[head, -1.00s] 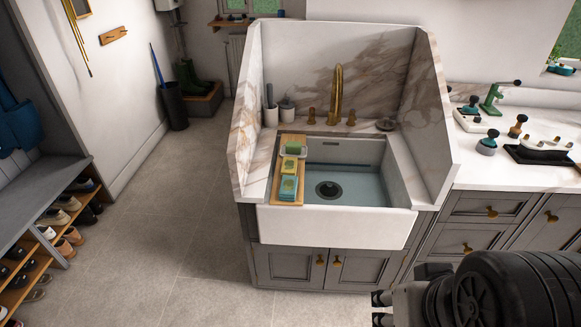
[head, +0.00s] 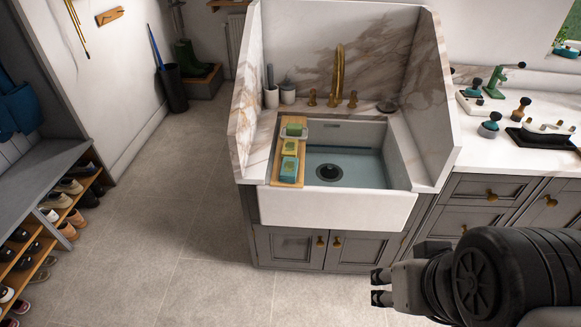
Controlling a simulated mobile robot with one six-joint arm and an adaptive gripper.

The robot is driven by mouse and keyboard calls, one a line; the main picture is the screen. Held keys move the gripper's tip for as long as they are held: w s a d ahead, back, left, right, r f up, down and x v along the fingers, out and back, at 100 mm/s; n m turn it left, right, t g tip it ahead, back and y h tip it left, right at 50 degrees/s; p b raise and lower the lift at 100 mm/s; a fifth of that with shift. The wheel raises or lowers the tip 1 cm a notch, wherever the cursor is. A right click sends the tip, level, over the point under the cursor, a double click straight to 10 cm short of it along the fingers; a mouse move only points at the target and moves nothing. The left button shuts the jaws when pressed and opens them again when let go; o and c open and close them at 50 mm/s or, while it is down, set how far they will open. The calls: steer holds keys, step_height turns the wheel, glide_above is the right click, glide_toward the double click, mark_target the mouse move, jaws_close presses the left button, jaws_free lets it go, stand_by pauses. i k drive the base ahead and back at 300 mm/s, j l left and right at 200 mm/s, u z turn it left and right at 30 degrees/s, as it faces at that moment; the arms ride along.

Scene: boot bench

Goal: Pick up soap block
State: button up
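A wooden board (head: 300,181) lies across the left side of the white sink (head: 335,210). On it sit a green block (head: 294,130) on a small pale dish at the back, a yellow block (head: 290,147) in the middle and a teal block (head: 289,169) with a yellowish layer at the front. The green block looks most like the soap, but I cannot tell for sure. My gripper (head: 378,288) is at the lower right, in front of the cabinet doors, well apart from the board. Its two fingertips point left, with a gap between them and nothing visible in it.
Tall marble side panels (head: 247,112) flank the sink, and a gold tap (head: 339,75) stands behind the basin. A shoe bench (head: 45,190) lines the left wall. The floor (head: 165,240) between is clear.

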mark_target(292, 130)
steer(key=i+j+z, duration=0.2)
steer(key=i+j, duration=0.45)
steer(key=i, duration=0.25)
steer(key=i+j+z, duration=0.2)
steer(key=i+j, duration=0.55)
steer(key=i, duration=0.1)
